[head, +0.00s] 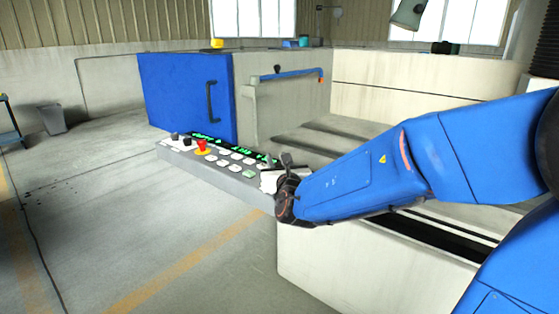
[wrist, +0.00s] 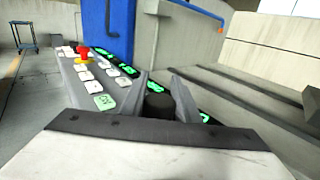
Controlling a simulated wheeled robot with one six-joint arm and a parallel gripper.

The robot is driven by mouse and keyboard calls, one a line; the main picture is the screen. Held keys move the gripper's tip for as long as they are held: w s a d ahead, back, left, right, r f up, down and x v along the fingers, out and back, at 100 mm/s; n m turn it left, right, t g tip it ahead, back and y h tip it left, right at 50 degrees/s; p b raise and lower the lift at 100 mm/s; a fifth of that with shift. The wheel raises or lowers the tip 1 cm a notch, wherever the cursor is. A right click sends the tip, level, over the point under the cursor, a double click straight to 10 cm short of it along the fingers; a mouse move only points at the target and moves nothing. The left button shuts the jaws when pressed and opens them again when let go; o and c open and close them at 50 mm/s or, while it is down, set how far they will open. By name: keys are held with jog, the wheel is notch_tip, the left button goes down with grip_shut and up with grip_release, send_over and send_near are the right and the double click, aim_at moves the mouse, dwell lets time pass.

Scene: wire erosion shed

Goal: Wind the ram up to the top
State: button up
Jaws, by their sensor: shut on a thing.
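A grey control panel (head: 222,173) runs along the machine's front, with white keys, a red stop button (head: 202,146) on yellow, black knobs at its far end and green displays. My gripper (head: 285,162) is at the panel's near end. In the wrist view, my gripper (wrist: 163,92) has its two dark fingers on either side of a round black knob (wrist: 158,104) and is shut on it. Part of the knob is hidden behind the finger mount. A green key (wrist: 105,102) lies just left of the fingers. I cannot make out the ram for certain.
A blue cabinet (head: 180,95) with a dark handle stands behind the panel. A beige tank with a blue rail (head: 290,73) is beside it. Black bellows (head: 546,45) show at the right edge. The floor at left is open, with a grey bin (head: 52,119).

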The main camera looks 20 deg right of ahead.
jog(key=shift+a+n+y, duration=0.15)
jog(key=shift+n+y, duration=0.35)
jog(key=shift+y, duration=0.3)
jog(key=shift+a+r+y, duration=0.1)
jog(key=shift+a+y, duration=0.05)
jog(key=shift+y, duration=0.15)
jog(key=o, duration=1)
jog(key=shift+o, duration=0.2)
jog(key=shift+s, duration=0.1)
